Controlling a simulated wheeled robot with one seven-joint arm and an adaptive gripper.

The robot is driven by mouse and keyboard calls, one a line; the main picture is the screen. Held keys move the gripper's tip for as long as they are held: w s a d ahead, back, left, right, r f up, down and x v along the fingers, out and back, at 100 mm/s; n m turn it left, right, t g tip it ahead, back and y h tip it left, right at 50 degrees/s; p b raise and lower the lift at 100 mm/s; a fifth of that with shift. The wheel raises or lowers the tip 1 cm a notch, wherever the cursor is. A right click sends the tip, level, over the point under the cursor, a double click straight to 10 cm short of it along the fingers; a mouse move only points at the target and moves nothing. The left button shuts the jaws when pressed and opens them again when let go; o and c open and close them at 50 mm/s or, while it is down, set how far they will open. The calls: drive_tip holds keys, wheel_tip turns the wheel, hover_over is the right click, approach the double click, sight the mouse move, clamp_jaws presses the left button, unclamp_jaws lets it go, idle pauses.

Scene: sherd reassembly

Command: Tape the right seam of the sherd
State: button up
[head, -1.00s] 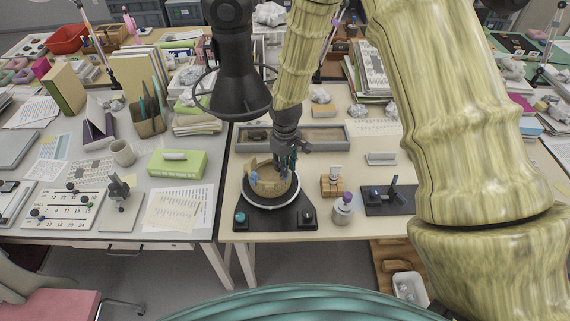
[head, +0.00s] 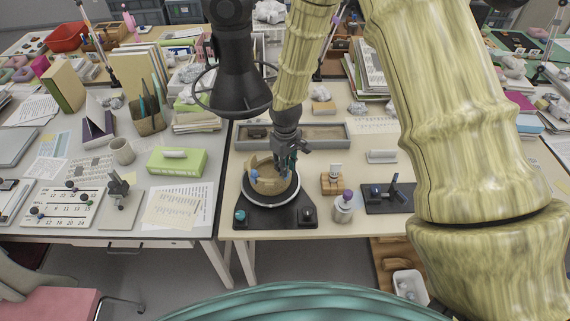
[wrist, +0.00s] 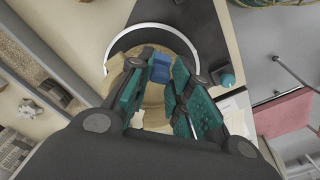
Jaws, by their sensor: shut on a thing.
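A tan, partly rebuilt pot (head: 268,186) sits on a round turntable (head: 272,222) with a black base. Its open top shows, and a blue patch (head: 254,174) is on its left side. My gripper (head: 291,170) is down at the pot's right wall. In the wrist view the teal-padded fingers (wrist: 160,72) are over the pot (wrist: 155,112), with a small blue piece of tape (wrist: 160,66) between the fingertips. The fingers hide the right seam, and I cannot tell whether the tape touches the pot.
A grey tray (head: 322,135) lies behind the turntable. A wooden block holder (head: 332,181), a jar with a purple knob (head: 344,207) and a black stand (head: 388,198) are to the right. A green box (head: 177,162) is on the left table.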

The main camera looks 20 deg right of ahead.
drive_tip(key=shift+f, duration=0.85)
idle(1.4)
idle(0.4)
drive_tip(key=o, duration=0.7)
drive_tip(key=shift+o, duration=0.2)
wheel_tip(320, 180, up, 12)
idle(0.6)
